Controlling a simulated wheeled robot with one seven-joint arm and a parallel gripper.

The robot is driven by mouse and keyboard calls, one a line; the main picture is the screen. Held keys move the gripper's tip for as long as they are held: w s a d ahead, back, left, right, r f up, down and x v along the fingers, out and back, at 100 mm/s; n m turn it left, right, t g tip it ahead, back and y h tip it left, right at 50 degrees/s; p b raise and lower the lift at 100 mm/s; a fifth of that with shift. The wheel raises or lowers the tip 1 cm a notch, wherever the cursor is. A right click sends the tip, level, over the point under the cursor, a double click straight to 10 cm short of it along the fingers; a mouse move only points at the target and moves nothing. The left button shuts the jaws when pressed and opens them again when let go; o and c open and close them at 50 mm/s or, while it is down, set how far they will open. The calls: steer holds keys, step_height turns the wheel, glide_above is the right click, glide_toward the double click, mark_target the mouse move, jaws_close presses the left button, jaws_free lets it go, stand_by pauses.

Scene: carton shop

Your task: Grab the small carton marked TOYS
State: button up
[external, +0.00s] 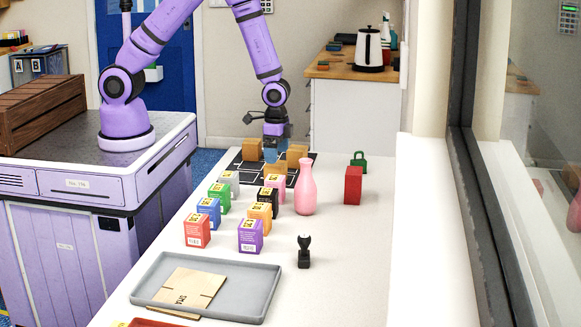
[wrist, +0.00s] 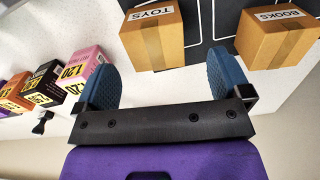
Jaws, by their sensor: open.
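The small brown carton marked TOYS (wrist: 152,42) shows at the top of the wrist view, its white label facing up. In the external view my gripper (external: 271,151) points down among several brown cartons at the mat. Their labels are unreadable there, so I cannot tell which is TOYS.
A carton marked BOOKS (wrist: 278,40) stands close right of TOYS. Coloured boxes, including a pink one (external: 274,184) and a black one (external: 266,201), a pink vase (external: 306,188) and a red block (external: 353,185) stand near. A grey tray (external: 255,285) lies at the front.

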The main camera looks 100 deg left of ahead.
mark_target(276, 169)
steer(key=shift+s+d+f, duration=0.1)
steer(key=shift+d+f, duration=0.05)
steer(key=shift+f, duration=1.35)
steer(key=shift+d+f, duration=0.1)
steer(key=shift+f, duration=1.4)
steer(key=c, duration=1)
